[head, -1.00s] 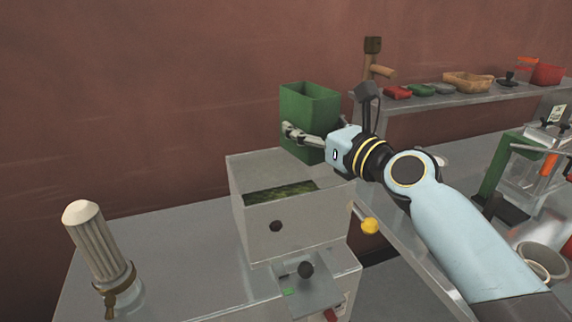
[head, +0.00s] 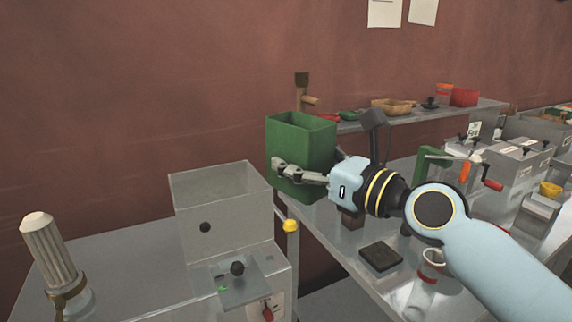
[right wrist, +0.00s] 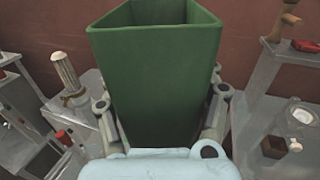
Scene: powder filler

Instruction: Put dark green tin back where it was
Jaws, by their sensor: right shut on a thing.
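The green tin (head: 318,147) is an open-topped, square container held upright above the gap between the filler and the right-hand table. My right gripper (head: 283,168) is shut on the tin, its fingers on either side of the tin's body. In the right wrist view the tin (right wrist: 155,75) fills the middle, with a finger along each side, and its inside looks empty as far as it shows. My left gripper is not in view.
The grey filler machine (head: 222,200) with a yellow knob (head: 290,226) stands left of the tin. A dark square pad (head: 380,256) lies on the right-hand metal table. A raised shelf (head: 420,116) behind holds bowls and small items. A ribbed white grinder (head: 48,250) stands far left.

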